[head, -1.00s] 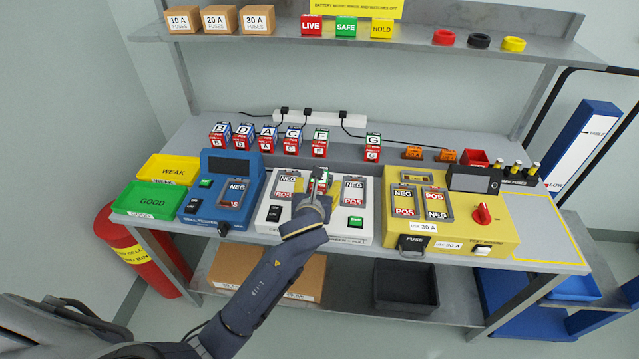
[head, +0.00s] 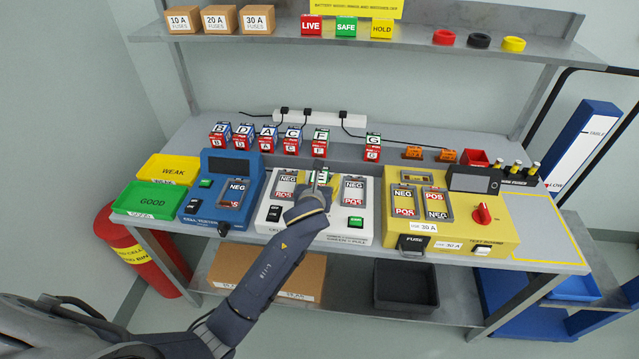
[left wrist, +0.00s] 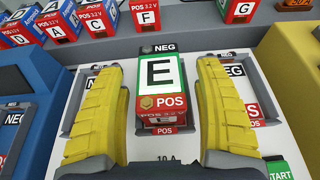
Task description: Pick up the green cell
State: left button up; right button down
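A cell marked E, with a green and white top and a red POS end, sits in the middle slot of the white charger (head: 275,226). In the left wrist view the E cell (left wrist: 160,78) stands between the yellow fingers of my left gripper (left wrist: 153,85). The fingers are open, one on each side, with gaps to the cell. In the head view my left gripper (head: 318,190) is over the charger and mostly hides the cell. Other green-topped cells, F (head: 320,136) and G (head: 373,141), stand behind on the bench. My right gripper is out of view.
A blue tester (head: 208,212) stands left and a yellow test board (head: 455,233) right. Lettered cells, including B (head: 220,132) and C (head: 292,137), line the back. The green GOOD tray (head: 150,201) is at far left.

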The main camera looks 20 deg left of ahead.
pick_arm(q)
grip_shut()
dwell(0.3)
jog(key=shift+r, duration=0.15)
